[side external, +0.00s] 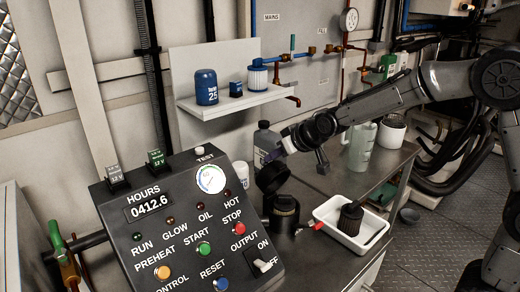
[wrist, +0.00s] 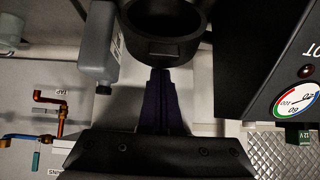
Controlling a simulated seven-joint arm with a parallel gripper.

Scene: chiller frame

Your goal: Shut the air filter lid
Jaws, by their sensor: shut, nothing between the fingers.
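The black air filter housing (side external: 284,214) stands on the metal bench beside the control panel. Its round black lid (side external: 272,179) is open, tilted up above the housing with its hollow side showing. In the wrist view the lid (wrist: 165,48) is a dark cup shape at the top centre. My gripper (side external: 273,156) is just above and behind the lid's upper edge in the side view. Its fingers (wrist: 161,73) are shut together and empty, with the tips close at the lid's rim; I cannot tell whether they touch it.
The control panel (side external: 190,240) stands close on the left. A grey bottle (side external: 263,140) is behind the lid and also shows in the wrist view (wrist: 99,45). A white tray (side external: 328,212) holding a dark filter (side external: 350,217) sits to the right. A jug (side external: 361,147) stands farther back.

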